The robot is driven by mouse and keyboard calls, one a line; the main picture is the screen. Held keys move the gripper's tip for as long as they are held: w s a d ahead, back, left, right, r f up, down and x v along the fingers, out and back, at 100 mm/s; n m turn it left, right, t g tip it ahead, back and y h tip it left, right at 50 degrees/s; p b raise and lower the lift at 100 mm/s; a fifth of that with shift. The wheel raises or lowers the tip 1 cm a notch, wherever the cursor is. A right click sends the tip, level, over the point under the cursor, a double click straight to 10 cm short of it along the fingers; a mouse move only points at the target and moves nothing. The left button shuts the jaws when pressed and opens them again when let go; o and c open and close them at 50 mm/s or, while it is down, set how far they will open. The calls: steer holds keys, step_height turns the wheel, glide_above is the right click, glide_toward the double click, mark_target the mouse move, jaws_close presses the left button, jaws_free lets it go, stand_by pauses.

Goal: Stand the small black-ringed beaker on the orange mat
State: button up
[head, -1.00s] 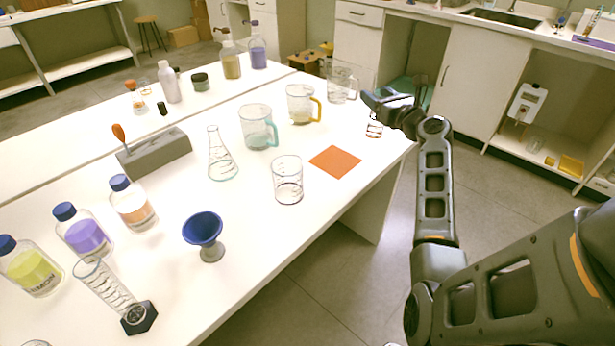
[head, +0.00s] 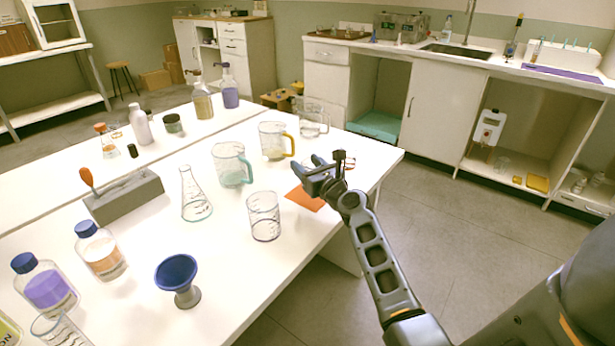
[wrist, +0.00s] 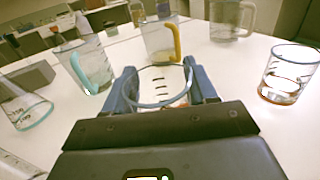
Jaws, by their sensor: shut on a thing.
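My gripper (head: 326,172) is shut on a small clear beaker with a dark ring around its rim. In the wrist view this small black-ringed beaker (wrist: 158,90) sits upright between the two blue fingers (wrist: 161,84), with its lower part hidden by the gripper body. In the head view the gripper mostly hides it. The orange mat (head: 303,199) lies flat near the table's right edge, partly covered by my gripper, which is over or just behind its far side. I cannot tell how high the beaker's base is above it.
A larger clear beaker (head: 264,222) stands left of the mat. Behind are a teal-handled jug (head: 232,168), a yellow-handled jug (head: 273,140) and a clear jug (head: 313,122). A brown-ringed beaker (wrist: 290,75) stands to the right in the wrist view. A blue funnel cup (head: 177,275) is nearer.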

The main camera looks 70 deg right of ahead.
steer(key=shift+f+b, duration=0.55)
steer(key=shift+f, duration=0.9)
steer(key=shift+f, duration=0.1)
steer(key=o, duration=1.1)
steer(key=shift+c, duration=0.2)
steer(key=shift+r, duration=0.2)
steer(key=v, duration=1.2)
